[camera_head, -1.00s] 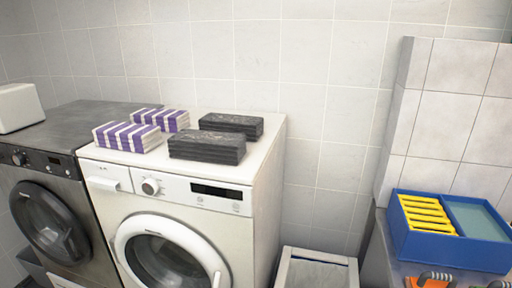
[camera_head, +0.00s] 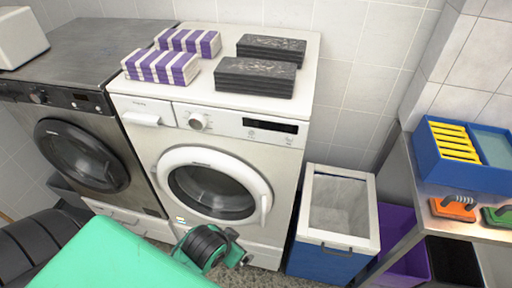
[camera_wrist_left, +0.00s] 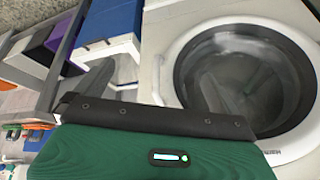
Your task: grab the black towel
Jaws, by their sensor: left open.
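Two folded black towels lie on top of the white washing machine (camera_head: 136,102). The front black towel (camera_head: 255,77) is nearer the machine's front edge, and the rear black towel (camera_head: 271,48) lies behind it. Neither towel shows in the left wrist view. In the head view my left arm is low in front of the machine, well below the towels. My right gripper is not in view.
Two purple-and-white striped towels (camera_head: 162,67) (camera_head: 187,42) lie left of the black ones. A dark machine (camera_head: 80,145) stands left. A blue-and-white bin (camera_head: 333,262) stands right, near a metal table (camera_head: 432,205) with a blue box (camera_head: 430,180), an orange brush (camera_head: 453,209) and a green brush (camera_head: 497,217).

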